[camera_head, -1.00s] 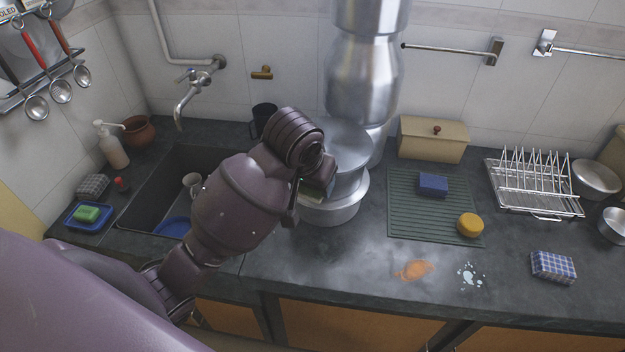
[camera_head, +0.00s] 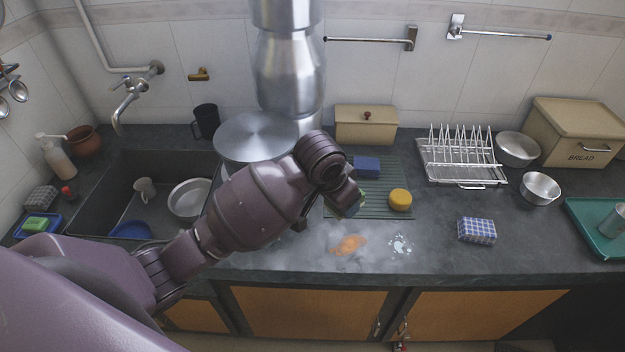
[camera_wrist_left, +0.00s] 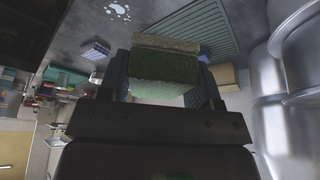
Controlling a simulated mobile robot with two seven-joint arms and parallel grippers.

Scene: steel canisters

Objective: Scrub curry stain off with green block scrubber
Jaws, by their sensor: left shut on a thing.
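The curry stain (camera_head: 347,244) is an orange smear on the dark counter near its front edge. In the head view the scrubber is mostly hidden by the gripper. The scrubber appears apart from the stain. My right gripper is in neither view.
White splatter (camera_head: 399,244) lies right of the stain, then a blue checked block (camera_head: 477,230). The mat (camera_head: 385,212) holds a blue block (camera_head: 367,167) and yellow round sponge (camera_head: 400,200). A tall steel stack (camera_head: 287,70) and steel pot (camera_head: 252,138) stand behind my arm.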

